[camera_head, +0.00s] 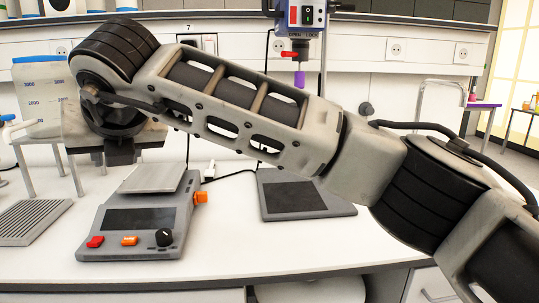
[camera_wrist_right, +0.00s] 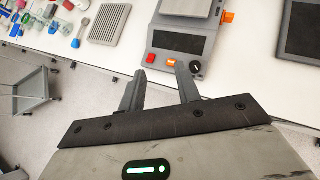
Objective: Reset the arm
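My right arm (camera_head: 240,105) comes in from the right edge of the head view and stretches across the middle to the upper left, above the bench. Its gripper fingers cannot be made out there. In the right wrist view my right gripper (camera_wrist_right: 160,72) shows two dark fingers spread apart with nothing between them. In that picture its fingertips overlap the bench's front edge, just below the grey device with a display (camera_wrist_right: 183,42). The device also shows in the head view (camera_head: 135,219), below the arm. My left gripper is in neither view.
A dark flat pad (camera_head: 303,193) lies right of the device, and a grey ribbed tray (camera_head: 32,220) lies left. A large graduated container (camera_head: 42,90) stands at the back left. A stand-mounted apparatus (camera_head: 299,17) rises behind the arm. Small coloured items (camera_wrist_right: 62,25) lie on the bench.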

